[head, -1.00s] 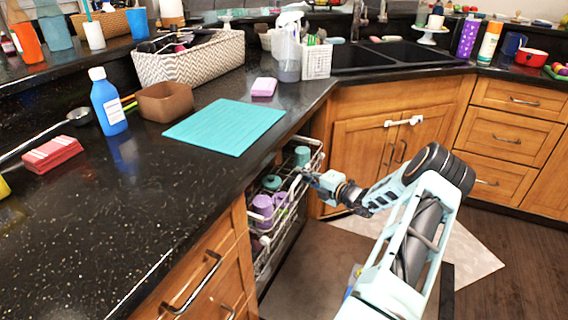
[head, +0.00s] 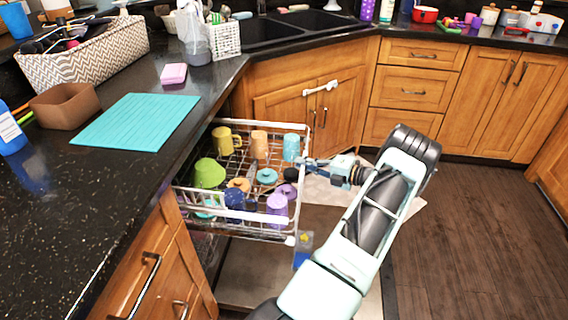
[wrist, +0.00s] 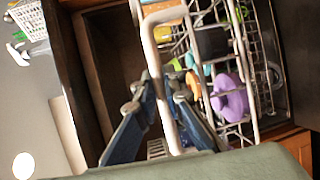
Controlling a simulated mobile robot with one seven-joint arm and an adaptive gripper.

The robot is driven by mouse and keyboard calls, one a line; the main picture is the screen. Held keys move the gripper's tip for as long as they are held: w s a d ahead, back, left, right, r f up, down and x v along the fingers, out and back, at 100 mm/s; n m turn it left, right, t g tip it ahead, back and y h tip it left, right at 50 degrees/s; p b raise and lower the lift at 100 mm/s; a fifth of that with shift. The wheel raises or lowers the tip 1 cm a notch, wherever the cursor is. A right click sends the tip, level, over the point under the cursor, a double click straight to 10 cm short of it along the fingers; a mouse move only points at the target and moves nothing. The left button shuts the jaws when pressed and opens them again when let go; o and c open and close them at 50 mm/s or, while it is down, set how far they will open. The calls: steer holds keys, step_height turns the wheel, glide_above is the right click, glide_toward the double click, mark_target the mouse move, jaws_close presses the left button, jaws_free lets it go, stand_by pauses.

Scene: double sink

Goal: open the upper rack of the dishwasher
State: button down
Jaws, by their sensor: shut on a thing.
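The upper rack (head: 240,232) of the dishwasher is a white wire basket, well out from under the counter in the head view. It holds several cups and bowls, among them a green bowl (head: 209,173), a yellow mug (head: 224,140) and a purple cup (head: 277,204). My gripper (head: 306,164) is at the rack's outer side, shut on its wire rim. In the wrist view my gripper's blue fingers (wrist: 160,103) are around a thick white wire (wrist: 152,50) of the rack. The open dishwasher door (head: 258,270) lies low beneath the rack.
The dark counter edge (head: 190,160) overhangs the rack's inner side. Wooden corner cabinets (head: 285,107) with a white handle lock stand behind the rack. A light mat (head: 325,195) lies on the floor. The wooden floor (head: 470,220) to the right is clear.

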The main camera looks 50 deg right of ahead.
steer(key=shift+s+d, duration=0.55)
steer(key=shift+s, duration=0.35)
steer(key=shift+s+d, duration=0.5)
steer(key=shift+s, duration=0.35)
steer(key=c, duration=2)
jaws_free()
steer(key=v, duration=1.2)
